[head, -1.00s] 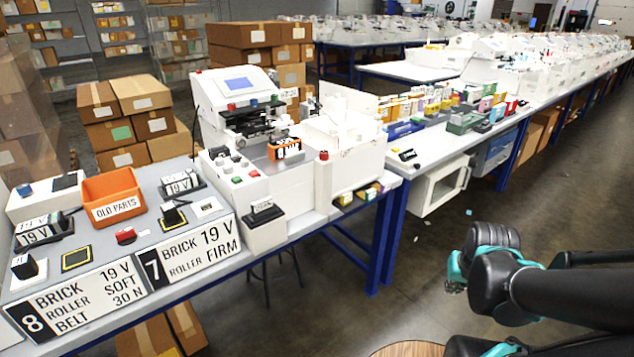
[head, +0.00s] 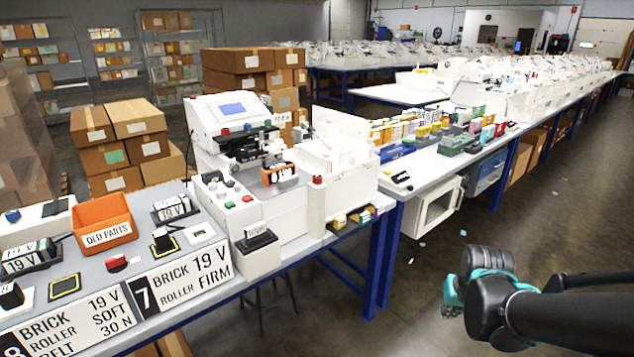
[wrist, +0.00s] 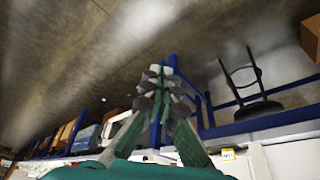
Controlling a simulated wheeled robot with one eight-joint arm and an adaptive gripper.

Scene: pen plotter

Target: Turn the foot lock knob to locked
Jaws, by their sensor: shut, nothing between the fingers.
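A white machine with a blue screen (head: 233,108) stands on the bench, left of centre in the head view. Its low front console (head: 224,190) carries small red, green and dark controls. I cannot tell which control, if any, is the foot lock knob. My gripper (wrist: 160,78) shows in the wrist view with its fingers together and nothing between them. It is over the floor, apart from the bench. In the head view my arm is at the lower right, well away from the machine.
An orange parts bin (head: 103,222) and roller holders sit on the near bench (head: 205,257). Blue bench legs (head: 381,260) stand in front. Brown boxes (head: 137,118) are stacked behind. A dark stool (wrist: 258,105) shows in the wrist view. The floor (head: 560,215) at right is open.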

